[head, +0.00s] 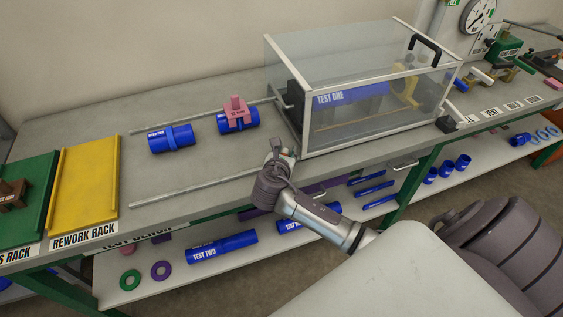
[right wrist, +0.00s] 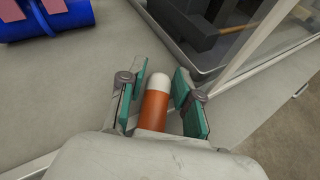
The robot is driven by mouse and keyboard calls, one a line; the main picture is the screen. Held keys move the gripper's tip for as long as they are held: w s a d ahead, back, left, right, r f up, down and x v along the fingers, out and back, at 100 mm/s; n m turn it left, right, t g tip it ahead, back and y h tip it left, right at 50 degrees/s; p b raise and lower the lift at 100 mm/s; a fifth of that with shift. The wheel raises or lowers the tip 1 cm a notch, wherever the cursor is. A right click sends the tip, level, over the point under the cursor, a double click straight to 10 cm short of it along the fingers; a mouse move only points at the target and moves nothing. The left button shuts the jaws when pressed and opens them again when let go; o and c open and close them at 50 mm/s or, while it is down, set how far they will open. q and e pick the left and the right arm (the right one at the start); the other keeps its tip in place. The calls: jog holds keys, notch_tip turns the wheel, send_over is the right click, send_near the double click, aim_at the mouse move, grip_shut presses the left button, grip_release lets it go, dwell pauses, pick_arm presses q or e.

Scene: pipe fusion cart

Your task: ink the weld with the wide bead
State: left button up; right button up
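An orange marker-like stick with a white end (right wrist: 156,105) is between the fingers of my right gripper (right wrist: 161,72) in the right wrist view. Gaps show on both sides of it, so the fingers look open around it; its lower end is hidden. In the head view the right gripper (head: 280,152) is at the bench, left of the clear chamber. A blue pipe with a raised collar (head: 171,139) lies on the bench, its label too small to read surely. Another blue pipe (head: 251,119) carries a pink gauge block (head: 237,110). Bead widths cannot be told. My left gripper is out of view.
The clear chamber (head: 375,128) holds a blue "TEST ONE" pipe (head: 350,94). Metal rails (head: 185,190) run along the bench. A yellow rework rack (head: 85,187) stands left. More pipes, including "TEST TWO" (head: 222,246), lie on the lower shelf. Bench between the rails is partly clear.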

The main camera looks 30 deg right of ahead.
jog(key=c, duration=0.6)
